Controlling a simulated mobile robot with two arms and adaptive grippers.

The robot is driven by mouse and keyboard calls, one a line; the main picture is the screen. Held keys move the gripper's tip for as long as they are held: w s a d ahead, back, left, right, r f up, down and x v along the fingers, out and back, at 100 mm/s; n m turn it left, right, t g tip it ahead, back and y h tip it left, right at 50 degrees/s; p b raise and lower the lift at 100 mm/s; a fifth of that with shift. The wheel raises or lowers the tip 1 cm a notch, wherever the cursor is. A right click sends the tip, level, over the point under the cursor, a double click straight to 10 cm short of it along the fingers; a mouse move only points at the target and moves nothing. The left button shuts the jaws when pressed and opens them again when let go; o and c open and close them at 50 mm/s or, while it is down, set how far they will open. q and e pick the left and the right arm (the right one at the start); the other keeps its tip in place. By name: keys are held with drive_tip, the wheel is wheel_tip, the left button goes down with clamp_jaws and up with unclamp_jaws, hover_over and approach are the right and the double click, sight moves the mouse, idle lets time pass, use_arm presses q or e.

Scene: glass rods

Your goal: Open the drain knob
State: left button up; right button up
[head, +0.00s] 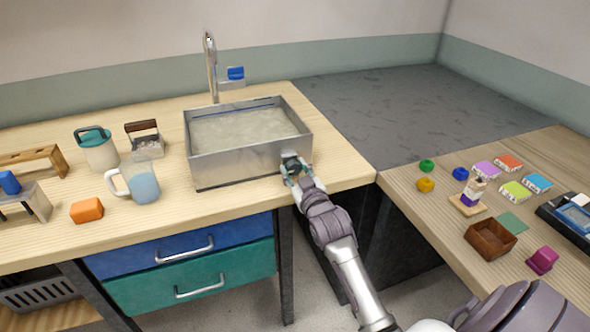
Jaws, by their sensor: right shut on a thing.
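A square metal sink basin (235,166) stands on the wooden counter, with greyish, cloudy contents inside. The dark drain knob (291,160) is on the lower right of the basin's front wall, partly covered by my fingers. My right gripper (292,167) reaches up from the lower right and is shut on the knob. How far the knob is turned cannot be told. No flow from it shows. My left gripper is out of view.
A faucet (211,70) rises behind the basin. A jug of blue liquid (142,181), an orange block (87,210) and a teal-lidded container (98,150) stand to the left. The right table (408,184) holds small coloured items and a brown box (490,240).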

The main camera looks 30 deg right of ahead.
drive_tip(key=n+p, duration=0.2)
drive_tip(key=n, duration=0.1)
drive_tip(key=shift+r+n, duration=0.15)
drive_tip(key=shift+n, duration=0.15)
drive_tip(key=n+p, duration=0.2)
drive_tip(key=n, duration=0.2)
drive_tip(key=shift+n, duration=0.3)
drive_tip(key=n+p, duration=0.1)
drive_tip(key=n, duration=0.8)
drive_tip(key=shift+p, duration=0.4)
drive_tip(key=shift+n, duration=0.3)
drive_tip(key=o, duration=1.2)
drive_tip(key=shift+c, duration=0.2)
drive_tip(key=shift+f, duration=0.2)
